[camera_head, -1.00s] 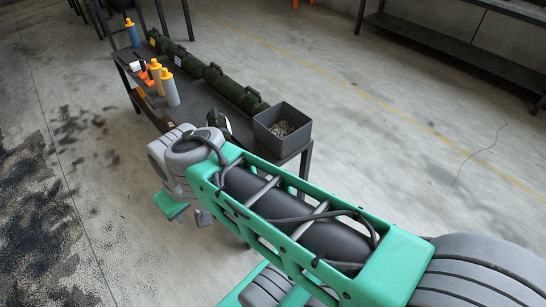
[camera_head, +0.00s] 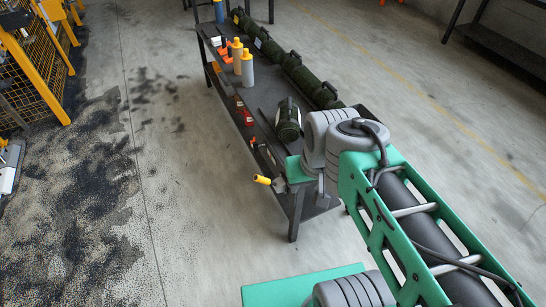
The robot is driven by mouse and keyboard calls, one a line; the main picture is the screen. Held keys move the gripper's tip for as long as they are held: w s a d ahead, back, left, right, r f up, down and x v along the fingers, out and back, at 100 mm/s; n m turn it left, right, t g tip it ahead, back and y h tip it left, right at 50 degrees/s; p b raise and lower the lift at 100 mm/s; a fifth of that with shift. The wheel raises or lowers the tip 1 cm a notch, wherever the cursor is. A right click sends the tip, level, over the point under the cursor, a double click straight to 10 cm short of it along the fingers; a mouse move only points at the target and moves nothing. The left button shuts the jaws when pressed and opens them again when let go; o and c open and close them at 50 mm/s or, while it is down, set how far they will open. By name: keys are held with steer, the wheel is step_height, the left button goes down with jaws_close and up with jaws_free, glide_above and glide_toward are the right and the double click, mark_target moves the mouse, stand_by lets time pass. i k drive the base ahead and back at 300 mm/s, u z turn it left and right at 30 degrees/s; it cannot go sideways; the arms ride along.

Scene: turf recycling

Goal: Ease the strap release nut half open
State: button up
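A short dark green cylinder with a pale label (camera_head: 288,122) stands on the near part of the long dark table, left of my arm's grey joint. A row of long dark green rolls (camera_head: 300,70) with black bands and handles lies along the table's right side. No strap release nut can be made out at this size. My arm reaches over the near end of the table and hides part of it. My gripper is not visible; the arm's grey joint and green plate cover that area.
A yellow mesh fence (camera_head: 30,65) stands left. Floor between is clear.

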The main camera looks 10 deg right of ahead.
mark_target(256, 147)
steer(key=u, duration=0.85)
steer(key=i, duration=0.75)
steer(key=u, duration=0.95)
steer(key=i, duration=1)
steer(key=z, duration=0.65)
steer(key=i, duration=0.45)
steer(key=z, duration=0.35)
